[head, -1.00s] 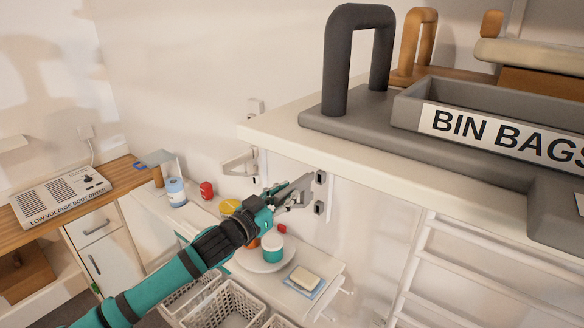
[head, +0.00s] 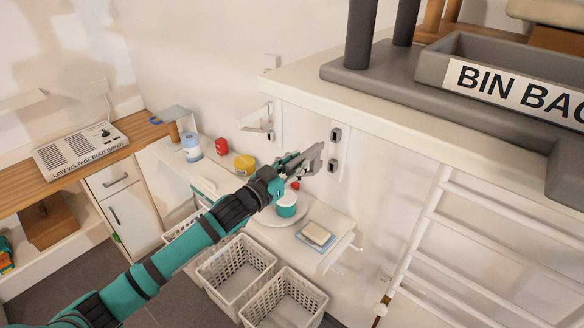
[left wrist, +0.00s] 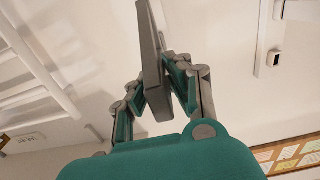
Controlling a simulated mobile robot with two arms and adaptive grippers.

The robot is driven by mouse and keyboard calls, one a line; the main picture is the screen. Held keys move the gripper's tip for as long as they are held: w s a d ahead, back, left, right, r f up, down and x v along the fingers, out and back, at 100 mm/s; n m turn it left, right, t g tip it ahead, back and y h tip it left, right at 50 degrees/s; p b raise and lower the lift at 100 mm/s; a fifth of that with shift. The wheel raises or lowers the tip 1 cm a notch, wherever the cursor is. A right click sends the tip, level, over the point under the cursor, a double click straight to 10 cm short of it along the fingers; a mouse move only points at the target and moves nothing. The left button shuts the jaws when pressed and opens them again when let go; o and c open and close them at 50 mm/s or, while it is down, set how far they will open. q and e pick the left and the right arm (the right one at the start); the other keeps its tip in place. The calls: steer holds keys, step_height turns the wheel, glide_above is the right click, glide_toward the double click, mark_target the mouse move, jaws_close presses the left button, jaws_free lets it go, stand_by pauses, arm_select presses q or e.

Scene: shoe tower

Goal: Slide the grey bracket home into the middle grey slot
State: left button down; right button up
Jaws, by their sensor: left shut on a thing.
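The grey bracket (head: 312,157) is a flat, tapered plate in my left gripper (head: 292,166). The gripper is shut on it, and the tip points up and right. Two dark grey slots show on a white upright strip under the shelf, an upper slot (head: 336,134) and a lower slot (head: 333,165). The tip is just left of them and looks apart from them. Which is the middle one, I cannot tell. In the left wrist view the bracket (left wrist: 151,55) stands between the fingers (left wrist: 160,88), and a dark slot (left wrist: 275,57) shows at right. My right gripper is out of view.
A white shelf (head: 300,80) with a grey bin-bags tray (head: 455,50) overhangs the slots. A white wall bracket (head: 258,122) is to their left. A white ladder rack (head: 430,215) is at right. A lower ledge with a teal-and-white pot (head: 286,208) and baskets (head: 236,268) lies below.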

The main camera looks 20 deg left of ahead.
mark_target(287, 172)
arm_select(q)
steer(key=shift+b+x, duration=0.3)
steer(key=shift+x, duration=1.65)
steer(key=shift+p, duration=0.55)
steer(key=shift+b+x, duration=0.35)
steer(key=shift+x, duration=1.1)
steer(key=c, duration=1.2)
jaws_free()
steer(key=shift+f, duration=0.1)
steer(key=shift+s, duration=0.3)
steer(key=v, duration=1.1)
steer(key=shift+s+a, duration=0.15)
steer(key=shift+s, duration=0.1)
